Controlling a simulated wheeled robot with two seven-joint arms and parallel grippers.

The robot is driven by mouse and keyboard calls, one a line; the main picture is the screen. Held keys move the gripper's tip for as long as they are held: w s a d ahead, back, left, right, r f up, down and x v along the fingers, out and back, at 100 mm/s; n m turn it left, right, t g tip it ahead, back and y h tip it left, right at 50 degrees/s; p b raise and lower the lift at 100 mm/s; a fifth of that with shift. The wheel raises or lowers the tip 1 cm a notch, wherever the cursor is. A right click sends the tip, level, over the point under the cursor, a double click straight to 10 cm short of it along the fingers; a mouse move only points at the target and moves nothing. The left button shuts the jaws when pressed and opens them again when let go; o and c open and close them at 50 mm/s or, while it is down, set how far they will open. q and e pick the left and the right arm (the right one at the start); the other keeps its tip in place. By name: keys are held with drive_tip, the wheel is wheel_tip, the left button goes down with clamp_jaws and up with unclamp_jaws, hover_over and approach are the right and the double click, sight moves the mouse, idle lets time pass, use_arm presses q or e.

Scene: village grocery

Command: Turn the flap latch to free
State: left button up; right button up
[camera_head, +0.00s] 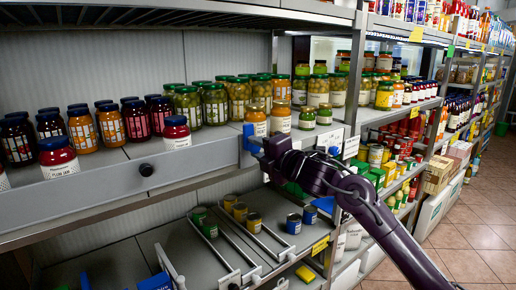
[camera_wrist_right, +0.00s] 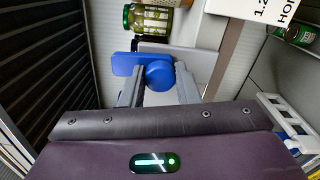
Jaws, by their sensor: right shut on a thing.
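The blue flap latch (camera_head: 249,139) sits on the grey front panel (camera_head: 100,183) of the upper shelf, near its right end. In the right wrist view the latch shows as a flat blue plate (camera_wrist_right: 127,64) with a round blue knob (camera_wrist_right: 160,73). My right gripper (camera_head: 258,147) reaches the latch from the right. In the right wrist view its two fingers (camera_wrist_right: 158,88) are shut on the knob, one on each side. The plate extends to the left of the knob. My left gripper is not in view.
Jars (camera_head: 109,125) stand in rows on the shelf above the panel, some close to the latch. Cans (camera_head: 254,222) stand in lanes below. A white price card (camera_head: 330,140) is right of the latch.

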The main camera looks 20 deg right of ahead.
drive_tip(key=shift+m, duration=0.4)
drive_tip(key=o, duration=1)
drive_tip(key=shift+d, duration=0.1)
drive_tip(key=shift+s, duration=0.1)
drive_tip(key=shift+s+d+f+b, duration=0.15)
drive_tip(key=shift+s+b, duration=0.15)
drive_tip(key=shift+s, duration=0.05)
drive_tip(key=b+v, duration=0.2)
drive_tip(key=v, duration=0.5)
